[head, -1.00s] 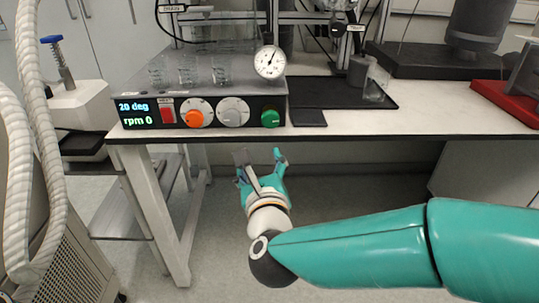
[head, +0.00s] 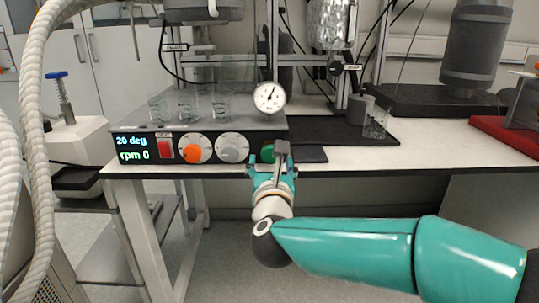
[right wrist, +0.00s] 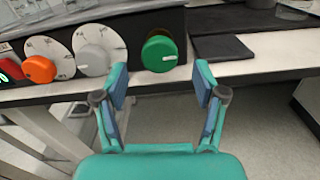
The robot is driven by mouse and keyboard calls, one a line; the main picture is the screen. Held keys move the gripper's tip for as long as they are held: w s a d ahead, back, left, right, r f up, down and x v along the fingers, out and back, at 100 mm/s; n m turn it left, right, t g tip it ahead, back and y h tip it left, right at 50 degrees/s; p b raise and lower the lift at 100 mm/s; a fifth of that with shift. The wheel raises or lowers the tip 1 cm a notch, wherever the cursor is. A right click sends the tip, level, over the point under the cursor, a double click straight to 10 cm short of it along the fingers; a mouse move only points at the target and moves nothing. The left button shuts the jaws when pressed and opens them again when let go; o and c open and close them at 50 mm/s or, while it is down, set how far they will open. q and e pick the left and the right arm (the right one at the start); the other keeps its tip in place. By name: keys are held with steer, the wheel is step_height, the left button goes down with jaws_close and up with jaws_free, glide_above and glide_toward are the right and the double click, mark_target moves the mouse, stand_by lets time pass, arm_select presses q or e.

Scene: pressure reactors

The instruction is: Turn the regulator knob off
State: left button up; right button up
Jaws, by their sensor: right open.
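The control box (head: 212,133) on the bench carries an orange knob (head: 193,153), a grey knob (head: 231,149) and a green knob (head: 267,152). No readable label shows which is the regulator knob. My right gripper (head: 270,160) is open just in front of the green knob and partly covers it in the head view. In the right wrist view, the green knob (right wrist: 159,54) shows beyond and between the open fingers (right wrist: 161,84), with a gap; its white mark points right. The grey knob (right wrist: 94,58) is left of the fingers. My left gripper is out of view.
A red switch (head: 165,148) and a display reading 20 deg, rpm 0 (head: 131,148) are on the panel's left. A gauge (head: 269,97) and glass beakers (head: 188,106) stand above. A black mat (head: 312,154) lies right of the box.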

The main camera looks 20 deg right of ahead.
mark_target(270, 157)
steer(key=x, duration=0.5)
steer(key=shift+w, duration=0.1)
steer(key=c, duration=1.1)
steer(key=shift+c, duration=0.2)
steer(key=shift+n, duration=0.3)
